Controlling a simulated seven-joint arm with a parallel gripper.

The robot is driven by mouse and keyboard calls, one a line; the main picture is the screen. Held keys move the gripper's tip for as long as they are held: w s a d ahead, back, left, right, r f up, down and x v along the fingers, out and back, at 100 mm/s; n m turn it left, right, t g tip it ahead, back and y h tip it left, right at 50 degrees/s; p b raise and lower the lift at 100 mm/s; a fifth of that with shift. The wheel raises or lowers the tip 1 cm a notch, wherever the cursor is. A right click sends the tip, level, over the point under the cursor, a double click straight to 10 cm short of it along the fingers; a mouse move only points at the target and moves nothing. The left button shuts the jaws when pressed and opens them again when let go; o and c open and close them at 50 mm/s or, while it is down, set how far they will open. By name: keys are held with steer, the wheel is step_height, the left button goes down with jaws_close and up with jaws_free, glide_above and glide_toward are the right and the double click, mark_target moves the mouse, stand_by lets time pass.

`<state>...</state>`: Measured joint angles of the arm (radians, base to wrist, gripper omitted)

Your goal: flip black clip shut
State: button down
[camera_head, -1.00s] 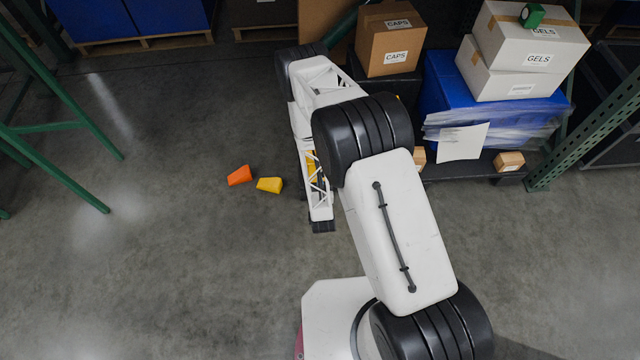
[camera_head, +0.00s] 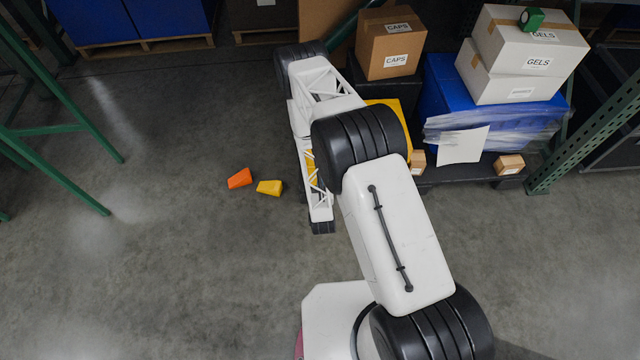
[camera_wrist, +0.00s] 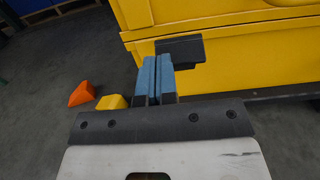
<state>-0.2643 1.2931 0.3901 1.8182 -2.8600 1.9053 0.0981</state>
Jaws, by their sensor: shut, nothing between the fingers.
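The black clip (camera_wrist: 180,49) is on the side of a yellow tote (camera_wrist: 240,60) in the wrist view, below the tote's upper band. My gripper (camera_wrist: 155,64) has its blue fingers pressed together, with nothing held. The fingertips are at the clip's left end and overlap it in the picture; I cannot tell whether they touch. I cannot tell whether the clip is fully shut. In the head view part of the yellow tote (camera_head: 393,108) shows behind my arm, and the clip is hidden.
An orange wedge (camera_head: 240,179) and a yellow wedge (camera_head: 269,187) lie on the open floor to the left. A CAPS carton (camera_head: 391,45) stands behind the tote. White GELS cartons (camera_head: 520,85) sit on a blue tote (camera_head: 440,100) to the right.

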steer(key=shift+s, duration=0.1)
steer(key=s+r, duration=0.2)
steer(key=s, duration=1)
steer(key=shift+s, duration=0.4)
stand_by(0.6)
steer(key=shift+w, duration=0.1)
